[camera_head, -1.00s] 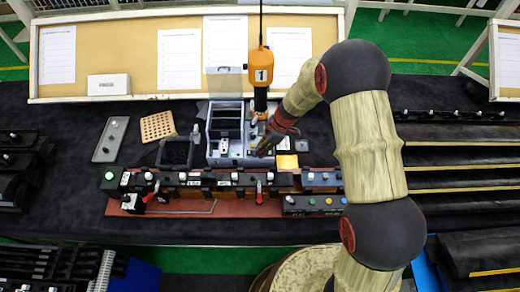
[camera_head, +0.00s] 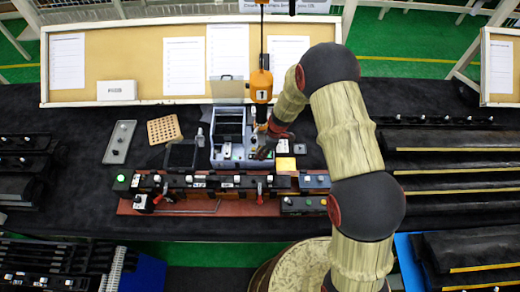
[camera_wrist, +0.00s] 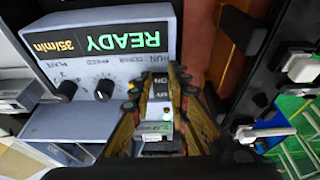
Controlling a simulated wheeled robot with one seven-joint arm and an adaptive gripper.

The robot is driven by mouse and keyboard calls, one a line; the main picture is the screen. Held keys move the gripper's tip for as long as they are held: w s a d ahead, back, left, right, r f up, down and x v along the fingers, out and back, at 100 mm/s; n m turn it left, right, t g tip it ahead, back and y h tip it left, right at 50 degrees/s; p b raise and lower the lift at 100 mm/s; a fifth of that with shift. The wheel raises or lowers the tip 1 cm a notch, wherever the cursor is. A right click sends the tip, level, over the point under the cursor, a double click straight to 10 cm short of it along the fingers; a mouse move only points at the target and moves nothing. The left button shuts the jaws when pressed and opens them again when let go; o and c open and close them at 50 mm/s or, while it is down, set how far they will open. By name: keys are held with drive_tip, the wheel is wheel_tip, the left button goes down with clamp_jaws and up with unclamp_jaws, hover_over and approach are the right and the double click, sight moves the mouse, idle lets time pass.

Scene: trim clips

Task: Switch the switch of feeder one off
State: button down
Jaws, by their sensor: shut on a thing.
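The grey-blue feeder (camera_head: 228,157) stands mid-bench in the head view. My gripper (camera_head: 264,151) is at the feeder's right front side. In the wrist view its two fingers (camera_wrist: 162,82) converge on the panel's strip by the ON label, shut on the small switch there. The switch lever itself is mostly hidden between the fingers, so its position cannot be read. Small red and green lights show between the fingers.
An orange pendant marked 1 (camera_head: 261,86) hangs close to my gripper. A red-based rail (camera_head: 225,207) with black modules and red levers lies in front. A grey plate (camera_head: 119,142) and perforated tan block (camera_head: 163,130) lie left. Black bars (camera_head: 450,163) fill the right.

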idle(0.3)
drive_tip(key=c, duration=1.8)
unclamp_jaws()
drive_tip(key=shift+o, duration=0.6)
drive_tip(key=v, duration=1.2)
drive_tip(key=shift+y, duration=0.5)
drive_tip(key=f, duration=0.5)
drive_tip(key=shift+w+a, duration=0.1)
drive_tip(key=shift+a, duration=0.15)
drive_tip(key=shift+x, duration=3.65)
